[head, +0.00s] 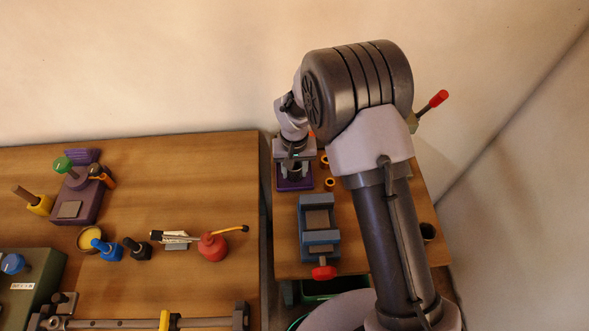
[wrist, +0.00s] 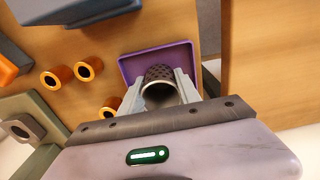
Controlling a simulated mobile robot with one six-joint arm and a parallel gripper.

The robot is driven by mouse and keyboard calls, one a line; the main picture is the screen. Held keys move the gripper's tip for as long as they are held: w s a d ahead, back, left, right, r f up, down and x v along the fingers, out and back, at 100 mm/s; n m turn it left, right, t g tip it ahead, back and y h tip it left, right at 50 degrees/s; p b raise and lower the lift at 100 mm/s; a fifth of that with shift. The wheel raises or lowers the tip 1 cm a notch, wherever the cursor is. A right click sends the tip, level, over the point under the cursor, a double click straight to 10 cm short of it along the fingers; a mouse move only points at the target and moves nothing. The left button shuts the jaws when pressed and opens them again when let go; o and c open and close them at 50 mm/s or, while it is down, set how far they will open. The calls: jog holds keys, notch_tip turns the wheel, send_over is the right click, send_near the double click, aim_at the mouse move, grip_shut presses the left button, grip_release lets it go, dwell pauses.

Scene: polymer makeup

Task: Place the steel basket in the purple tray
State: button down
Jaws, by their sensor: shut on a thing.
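The steel basket (wrist: 160,94) is a dark perforated cup with a bright rim, seen in the wrist view between my gripper's fingers. My gripper (wrist: 164,88) is shut on it. The purple tray (wrist: 135,68) lies flat on the wooden top, and the basket overlaps it in the wrist view. In the head view the tray (head: 283,185) shows at the back left of the right table, with my gripper (head: 293,177) over it. Whether the basket touches the tray floor I cannot tell. The basket is mostly hidden by my gripper in the head view.
Several orange-brown rings (wrist: 88,69) lie left of the tray. A blue-grey vise (head: 319,225) with a red knob stands in front of it. A gap separates this table from the left table (head: 190,160), which holds a red oil can (head: 212,246) and other tools.

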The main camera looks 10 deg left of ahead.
jog(key=c, duration=0.9)
grip_release()
jog(key=shift+o, duration=0.2)
jog(key=s+d+r+m+t+p, duration=0.1)
jog(key=d+r, duration=0.2)
jog(key=r, duration=0.6)
jog(key=s+d+r+m+y+p, duration=0.1)
jog(key=s+d+r, duration=0.15)
jog(key=r, duration=0.75)
jog(key=s+d+r+m+t+p, duration=0.1)
jog(key=d+r, duration=0.3)
jog(key=r, duration=0.5)
jog(key=s+d+r+m+t, duration=0.1)
jog(key=s+d+r, duration=0.1)
jog(key=s, duration=0.4)
jog(key=s+d+r+m+t, duration=0.1)
jog(key=s+d+r, duration=0.1)
jog(key=s+d, duration=0.2)
jog(key=s+d+r+m+t+y, duration=0.1)
jog(key=s+d+r+m, duration=0.1)
jog(key=s, duration=0.6)
jog(key=shift+d+r+t, duration=0.3)
jog(key=shift+d+r, duration=0.3)
jog(key=shift+d, duration=0.4)
